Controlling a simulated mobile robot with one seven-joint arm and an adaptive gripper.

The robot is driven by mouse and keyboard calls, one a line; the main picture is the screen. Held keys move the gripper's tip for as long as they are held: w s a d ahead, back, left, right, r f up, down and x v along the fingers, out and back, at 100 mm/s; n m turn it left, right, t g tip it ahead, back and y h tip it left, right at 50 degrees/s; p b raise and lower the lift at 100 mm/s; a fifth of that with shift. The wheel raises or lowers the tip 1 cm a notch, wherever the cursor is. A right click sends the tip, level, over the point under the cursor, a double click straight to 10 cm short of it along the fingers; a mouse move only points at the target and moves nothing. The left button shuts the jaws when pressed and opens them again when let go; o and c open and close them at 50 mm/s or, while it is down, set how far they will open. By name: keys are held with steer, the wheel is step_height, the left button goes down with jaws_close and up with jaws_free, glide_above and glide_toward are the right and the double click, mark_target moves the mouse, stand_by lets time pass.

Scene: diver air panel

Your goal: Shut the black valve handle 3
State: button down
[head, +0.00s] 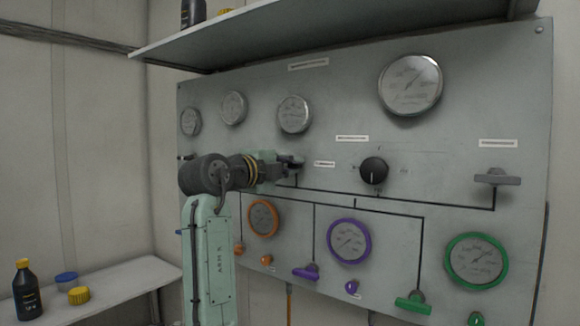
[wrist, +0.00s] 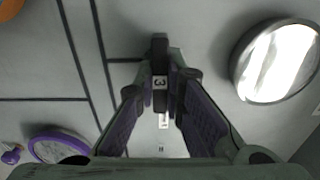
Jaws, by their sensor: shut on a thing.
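The black valve handle 3 (wrist: 159,65) shows in the wrist view as a dark bar with a white "3" on it. It lies upright in that picture, roughly square to the black line that meets it from the left. My gripper (wrist: 166,84) has its two fingers closed on the sides of this handle. In the head view my gripper (head: 284,165) is at the panel, left of the black knob (head: 373,171). There the handle is mostly hidden by my gripper, with only a dark end showing.
The grey panel (head: 450,130) carries several gauges, a grey handle (head: 497,179) at right, and a purple handle (head: 306,272) and green handle (head: 413,304) below. A shelf (head: 330,38) overhangs the panel. A bottle (head: 27,293) and caps stand on a side ledge (head: 120,284).

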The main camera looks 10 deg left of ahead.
steer(key=c, duration=1.7)
jaws_free()
steer(key=shift+s, duration=0.1)
steer(key=v, duration=1.2)
steer(key=shift+f, duration=0.1)
